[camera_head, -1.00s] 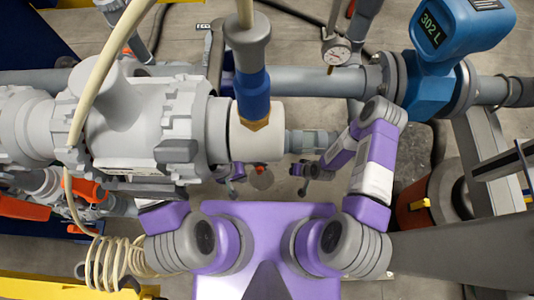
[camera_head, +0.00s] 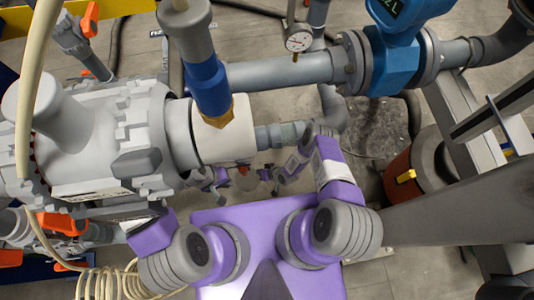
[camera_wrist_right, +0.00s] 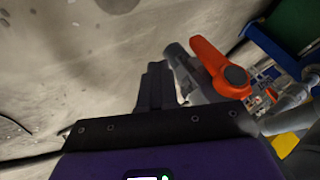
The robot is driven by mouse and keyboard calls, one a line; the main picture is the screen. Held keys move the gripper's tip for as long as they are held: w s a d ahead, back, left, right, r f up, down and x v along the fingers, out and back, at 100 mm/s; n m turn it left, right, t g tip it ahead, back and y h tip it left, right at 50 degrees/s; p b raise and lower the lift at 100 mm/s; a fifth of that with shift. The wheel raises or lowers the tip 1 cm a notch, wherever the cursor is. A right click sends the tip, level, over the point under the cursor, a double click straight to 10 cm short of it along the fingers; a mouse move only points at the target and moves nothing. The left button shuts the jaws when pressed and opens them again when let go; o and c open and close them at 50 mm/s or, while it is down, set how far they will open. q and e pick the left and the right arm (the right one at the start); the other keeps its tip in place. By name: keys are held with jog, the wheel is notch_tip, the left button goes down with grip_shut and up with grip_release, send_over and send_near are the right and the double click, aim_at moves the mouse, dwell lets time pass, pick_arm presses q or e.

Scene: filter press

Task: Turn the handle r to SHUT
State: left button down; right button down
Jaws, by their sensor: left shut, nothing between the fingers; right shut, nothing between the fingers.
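An orange lever handle (camera_wrist_right: 220,68) sits on a grey valve in the right wrist view, just right of my right gripper (camera_wrist_right: 155,85). The dark fingers are together and empty, apart from the lever as far as I can see. No label marks it as handle r. In the head view, orange levers show at the lower left (camera_head: 62,223) and top left (camera_head: 91,18); I cannot tell which matches. My right gripper also shows small below the pipe (camera_head: 268,176). My left gripper (camera_head: 214,188) is small, shut and partly hidden below the large grey valve body.
A large grey pipe and valve body (camera_head: 80,140) fills the left. A blue flow meter (camera_head: 395,60), a pressure gauge (camera_head: 298,41) and a grey frame (camera_head: 470,115) stand on the right. A cream hose (camera_head: 40,80) hangs at left. Concrete floor (camera_wrist_right: 70,60) is open left of my right fingers.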

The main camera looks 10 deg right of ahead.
aim_at(243, 172)
jog(key=shift+w+a+f, duration=0.1)
jog(key=shift+a, duration=1)
jog(key=shift+w+a, duration=0.1)
jog(key=shift+a, duration=1)
pick_arm(q)
jog(key=shift+f, duration=0.15)
